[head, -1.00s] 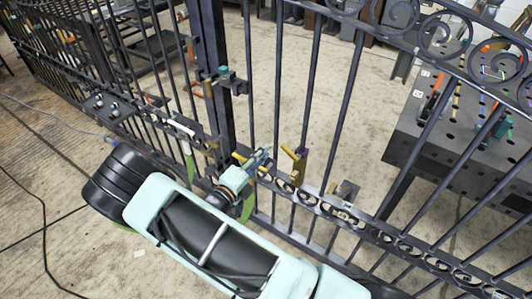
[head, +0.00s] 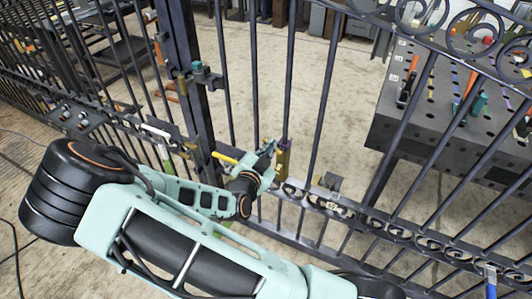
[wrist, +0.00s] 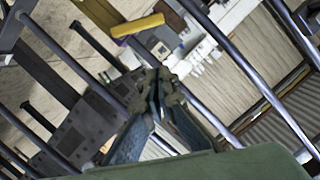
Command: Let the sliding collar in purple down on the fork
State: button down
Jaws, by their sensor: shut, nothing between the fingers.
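The purple collar (head: 284,146) sits around an upright bar of the gate, with a yellow-brown part just below it. In the wrist view a yellow bar (wrist: 138,26) with a dark purple edge lies beyond the fingertips. My gripper (head: 268,149) is just left of the collar; whether they touch is unclear. In the wrist view my gripper (wrist: 158,84) has its fingers together with nothing between them. I cannot make out the fork clearly; the fittings below the collar are small and partly hidden by my gripper.
The dark gate (head: 325,110) has several upright bars close to my gripper. A yellow rod (head: 226,158) sticks out left of it. A grey block (head: 330,181) sits on the lower rail to the right. A perforated table (head: 430,130) stands behind the gate.

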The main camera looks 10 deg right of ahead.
jog(key=w+f+b, duration=0.1)
jog(key=w+f, duration=0.3)
jog(key=w, duration=0.1)
jog(key=shift+w+d+f+b, duration=0.15)
jog(key=shift+d+f+b, duration=0.1)
jog(key=shift+b, duration=0.1)
jog(key=shift+w+a+f+n+p, duration=0.55)
jog(key=shift+a+f+p, duration=0.2)
jog(key=shift+p, duration=2)
